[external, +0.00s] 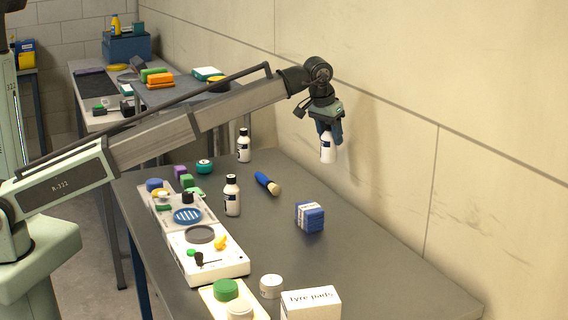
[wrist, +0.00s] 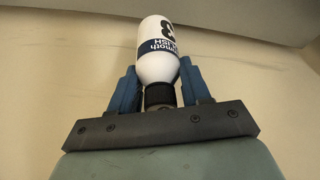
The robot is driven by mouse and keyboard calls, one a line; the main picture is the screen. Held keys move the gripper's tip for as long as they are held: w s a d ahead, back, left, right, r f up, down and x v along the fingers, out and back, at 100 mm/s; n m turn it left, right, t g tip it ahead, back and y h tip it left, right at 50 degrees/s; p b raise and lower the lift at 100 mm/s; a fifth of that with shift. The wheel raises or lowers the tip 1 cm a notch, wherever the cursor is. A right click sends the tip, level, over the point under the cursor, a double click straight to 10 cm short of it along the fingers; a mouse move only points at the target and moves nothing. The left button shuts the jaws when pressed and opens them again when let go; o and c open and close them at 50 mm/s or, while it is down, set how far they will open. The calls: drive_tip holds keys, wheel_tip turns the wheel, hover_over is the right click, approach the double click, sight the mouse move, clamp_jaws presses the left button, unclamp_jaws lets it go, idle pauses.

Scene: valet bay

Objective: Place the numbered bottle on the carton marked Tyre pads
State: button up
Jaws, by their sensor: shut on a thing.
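My gripper (external: 331,131) is shut on a white bottle (external: 328,149) and holds it in the air above the table, near the wall. The white carton marked "tyre pads" (external: 311,306) stands at the table's front edge of the picture, partly cut off. It is well below and nearer the camera than my gripper.
Two similar white bottles with dark caps stand on the table (external: 375,265), one mid-table (external: 232,196), one farther back (external: 244,146). White trays (external: 208,265) line the left edge. The right side is clear.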

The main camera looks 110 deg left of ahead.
drive_tip(key=w+d+r+m, duration=0.15)
drive_tip(key=w+d, duration=0.35)
drive_tip(key=d, duration=0.6)
drive_tip(key=w+d+r+m+t, duration=0.1)
drive_tip(key=w+d+m, duration=0.1)
drive_tip(key=w+d, duration=0.65)
drive_tip(key=w+d+r+m, duration=0.1)
drive_tip(key=w+d+r, duration=0.1)
drive_tip(key=d, duration=1.2)
drive_tip(key=d+r+m+h, duration=0.1)
drive_tip(key=d+r+m, duration=0.15)
drive_tip(key=d, duration=1.15)
drive_tip(key=d+r+m+h, duration=0.1)
drive_tip(key=d+r+m, duration=0.15)
drive_tip(key=d, duration=1.25)
drive_tip(key=shift+s+d+f+m+t+h, duration=0.2)
drive_tip(key=shift+f+m, duration=0.4)
drive_tip(key=shift+f, duration=1.25)
drive_tip(key=shift+s+a+f+m+t+h, duration=0.2)
drive_tip(key=shift+f+m, duration=0.45)
drive_tip(key=shift+f, duration=1.25)
drive_tip(key=shift+s+d+f+m+t+h, duration=0.1)
drive_tip(key=shift+s+d+f+m+h, duration=0.35)
drive_tip(key=shift+f, duration=1.4)
drive_tip(key=shift+w+a+f+y, duration=0.15)
drive_tip(key=shift+a+y, duration=0.1)
drive_tip(key=shift+a, duration=0.05)
drive_tip(key=o, duration=1.2)
drive_tip(key=shift+c, duration=0.2)
